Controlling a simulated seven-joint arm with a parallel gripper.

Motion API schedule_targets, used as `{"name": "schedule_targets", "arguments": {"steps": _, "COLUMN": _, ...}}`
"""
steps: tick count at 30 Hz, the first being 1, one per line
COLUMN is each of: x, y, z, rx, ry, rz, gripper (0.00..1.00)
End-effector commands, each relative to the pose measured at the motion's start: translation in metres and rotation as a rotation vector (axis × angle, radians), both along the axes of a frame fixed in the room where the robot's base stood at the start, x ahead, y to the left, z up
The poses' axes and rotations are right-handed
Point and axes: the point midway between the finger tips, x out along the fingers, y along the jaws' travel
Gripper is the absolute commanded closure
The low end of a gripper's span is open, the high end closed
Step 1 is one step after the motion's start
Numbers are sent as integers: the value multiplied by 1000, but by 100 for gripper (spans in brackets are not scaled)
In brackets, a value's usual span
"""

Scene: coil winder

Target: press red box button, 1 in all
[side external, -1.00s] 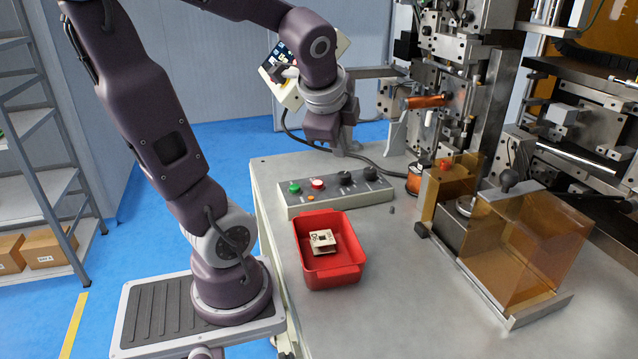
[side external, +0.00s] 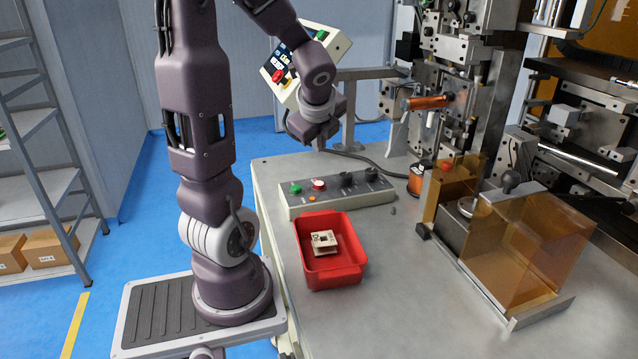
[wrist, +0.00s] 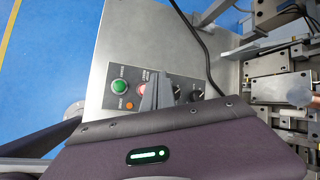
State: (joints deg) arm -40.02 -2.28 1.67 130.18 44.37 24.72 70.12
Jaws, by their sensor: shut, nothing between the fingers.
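The red button (side external: 318,184) sits on the grey control box (side external: 378,195), right of a green button (side external: 295,188). In the wrist view the red button (wrist: 142,90) shows beside my gripper (wrist: 160,82), whose grey fingers cover part of the box. My gripper (side external: 310,140) is shut and empty. In the side view it hangs above and behind the control box, apart from it.
A red bin (side external: 347,279) holding a pale part (side external: 323,242) stands in front of the control box. An amber guard (side external: 530,240) stands at the right. A pendant with a red knob (side external: 278,75) is behind my wrist. A black cable runs behind the box.

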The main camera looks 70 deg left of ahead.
Motion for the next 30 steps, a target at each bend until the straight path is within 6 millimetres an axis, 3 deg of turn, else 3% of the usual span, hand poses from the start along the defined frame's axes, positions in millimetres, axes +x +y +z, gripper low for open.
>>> {"name": "schedule_targets", "arguments": {"steps": 12, "x": 0, "y": -2, "z": -56, "rx": -4, "ry": 6, "rz": -4, "gripper": 100}}
{"name": "schedule_targets", "arguments": {"steps": 30, "x": 0, "y": -1, "z": -63, "rx": -3, "ry": -1, "rz": -1, "gripper": 100}}
